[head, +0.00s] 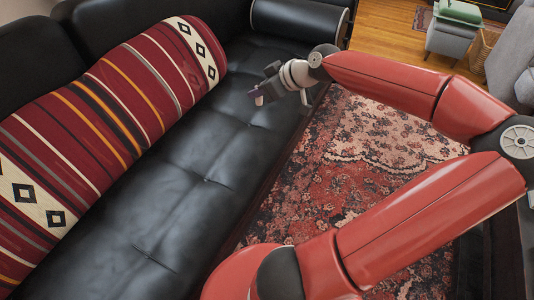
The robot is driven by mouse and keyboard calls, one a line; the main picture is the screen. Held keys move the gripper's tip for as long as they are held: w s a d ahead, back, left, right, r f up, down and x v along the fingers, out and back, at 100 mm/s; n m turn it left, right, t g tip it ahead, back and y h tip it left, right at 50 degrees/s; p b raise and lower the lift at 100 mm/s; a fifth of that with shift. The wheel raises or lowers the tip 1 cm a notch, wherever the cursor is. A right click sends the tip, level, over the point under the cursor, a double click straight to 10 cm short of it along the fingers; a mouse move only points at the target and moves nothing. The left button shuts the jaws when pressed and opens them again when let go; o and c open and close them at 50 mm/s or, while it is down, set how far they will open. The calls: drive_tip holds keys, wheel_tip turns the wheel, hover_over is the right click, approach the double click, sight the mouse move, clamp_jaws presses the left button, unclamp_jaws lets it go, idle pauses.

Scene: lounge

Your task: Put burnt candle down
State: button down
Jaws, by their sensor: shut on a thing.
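My gripper (266,91) is above the black leather sofa seat (190,185), toward its far end and near its front edge. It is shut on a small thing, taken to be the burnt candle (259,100). Only a small pale, purplish bit of it shows at the fingertips. The dark fingers hide the rest. I cannot tell whether the candle touches the seat or hangs above it.
A long striped red cushion (110,110) lies along the sofa back at left. The sofa's rounded armrest (300,18) is beyond my gripper. The seat's middle is clear. A patterned rug (350,150) covers the floor at right.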

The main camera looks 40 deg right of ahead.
drive_tip(key=shift+n+y, duration=0.3)
drive_tip(key=f+b, duration=0.1)
drive_tip(key=f, duration=0.6)
drive_tip(key=s+d+f+b, duration=0.1)
drive_tip(key=f, duration=0.6)
drive_tip(key=f+b, duration=0.1)
drive_tip(key=f, duration=0.6)
drive_tip(key=shift+s+d+f, duration=0.1)
drive_tip(key=shift+s+d, duration=0.05)
drive_tip(key=shift+d, duration=0.1)
drive_tip(key=shift+f, duration=0.15)
drive_tip(key=c, duration=1.4)
unclamp_jaws()
drive_tip(key=shift+o, duration=0.2)
